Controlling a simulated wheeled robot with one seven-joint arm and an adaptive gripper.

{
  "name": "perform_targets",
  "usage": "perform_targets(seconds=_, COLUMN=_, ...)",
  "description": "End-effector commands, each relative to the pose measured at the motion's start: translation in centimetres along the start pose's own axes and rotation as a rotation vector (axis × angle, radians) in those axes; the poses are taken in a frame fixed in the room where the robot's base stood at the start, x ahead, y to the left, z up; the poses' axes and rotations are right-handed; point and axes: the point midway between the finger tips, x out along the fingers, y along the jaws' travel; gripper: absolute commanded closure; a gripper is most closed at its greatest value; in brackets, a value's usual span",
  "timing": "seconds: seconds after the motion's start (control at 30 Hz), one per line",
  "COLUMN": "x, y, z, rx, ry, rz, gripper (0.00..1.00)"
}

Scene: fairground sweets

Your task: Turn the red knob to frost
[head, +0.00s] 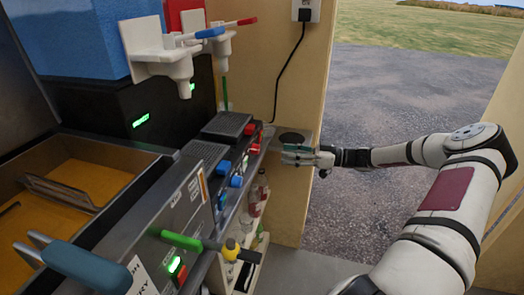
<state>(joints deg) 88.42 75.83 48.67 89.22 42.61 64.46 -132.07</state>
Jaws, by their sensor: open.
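Two small red parts show on the front of the dark machine: an upper red piece (250,129) and a lower red piece (255,148). Which of them is the red knob, and its setting, are too small to tell. My gripper (287,153) is open and empty, just right of these red parts, with its fingers pointing left toward the machine front. A gap shows between the fingers and the red parts. No frost mark can be read.
Blue knobs (223,167) sit on the machine front further left. A green-handled lever (182,240) and a blue handle (85,265) stick out nearer. Bottles (255,195) stand on a low shelf. A wooden post (305,120) stands behind my gripper; open ground lies right.

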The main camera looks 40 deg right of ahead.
Motion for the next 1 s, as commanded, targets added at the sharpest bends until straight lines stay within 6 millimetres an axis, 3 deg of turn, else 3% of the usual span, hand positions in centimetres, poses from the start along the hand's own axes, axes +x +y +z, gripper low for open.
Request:
perform_targets(seconds=0.2, x=4.5, y=-0.1, z=0.0, rx=0.001, ry=-0.001, rz=-0.005, gripper=0.51)
perform_targets(seconds=0.43, x=7.9, y=-0.1, z=0.0, rx=0.002, ry=-0.001, rz=-0.003, gripper=0.51)
perform_targets(seconds=0.63, x=9.1, y=-0.1, z=0.1, rx=0.002, ry=-0.002, rz=-0.001, gripper=0.51)
perform_targets(seconds=0.9, x=9.3, y=-0.1, z=0.1, rx=0.002, ry=-0.002, rz=-0.001, gripper=0.51)
perform_targets(seconds=0.93, x=9.3, y=-0.1, z=0.1, rx=0.002, ry=-0.002, rz=-0.001, gripper=0.53)
perform_targets(seconds=1.0, x=9.3, y=-0.1, z=0.1, rx=0.002, ry=-0.002, rz=-0.001, gripper=0.69)
